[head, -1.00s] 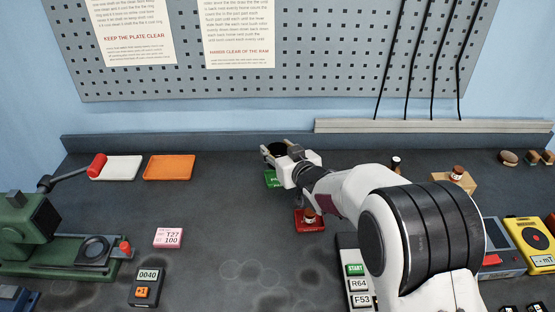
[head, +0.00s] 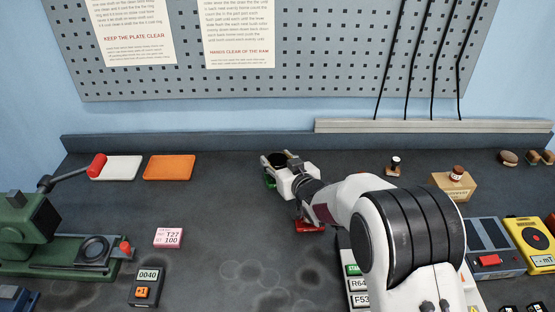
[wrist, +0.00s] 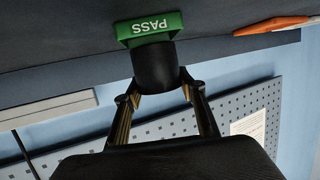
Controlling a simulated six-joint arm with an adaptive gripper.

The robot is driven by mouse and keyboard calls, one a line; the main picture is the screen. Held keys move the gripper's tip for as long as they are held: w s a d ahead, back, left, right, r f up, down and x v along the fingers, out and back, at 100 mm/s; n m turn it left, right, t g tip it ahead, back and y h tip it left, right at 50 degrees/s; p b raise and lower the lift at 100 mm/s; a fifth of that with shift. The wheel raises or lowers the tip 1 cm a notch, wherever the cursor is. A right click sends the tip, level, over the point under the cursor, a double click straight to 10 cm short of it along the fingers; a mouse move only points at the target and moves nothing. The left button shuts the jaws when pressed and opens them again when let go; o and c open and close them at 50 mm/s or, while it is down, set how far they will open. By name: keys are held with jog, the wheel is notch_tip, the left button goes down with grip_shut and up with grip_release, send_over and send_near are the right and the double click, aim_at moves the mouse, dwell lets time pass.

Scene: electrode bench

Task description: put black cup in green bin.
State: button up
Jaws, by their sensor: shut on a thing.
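My gripper (head: 277,163) is shut on the black cup (head: 280,157) near the back of the bench. In the wrist view the dark cup (wrist: 154,66) sits between the two fingers of my gripper (wrist: 158,88). The green bin (head: 270,183) is mostly hidden beneath my gripper in the head view. In the wrist view the green bin (wrist: 150,25), marked PASS, appears upside down right at the cup's far end. The cup overlaps the bin there. I cannot tell whether it is inside the bin or just above it.
A red tray (head: 309,226) lies partly hidden under my wrist. An orange tray (head: 169,167) and a white tray (head: 122,167) lie to the left. A green press (head: 35,230) stands at far left. A wooden block (head: 453,186) stands right.

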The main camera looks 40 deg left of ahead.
jog(key=shift+f, duration=0.45)
jog(key=o, duration=0.9)
jog(key=shift+r, duration=0.15)
jog(key=shift+r, duration=0.45)
jog(key=shift+v, duration=6)
jog(key=shift+w+r, duration=0.1)
jog(key=shift+w, duration=0.05)
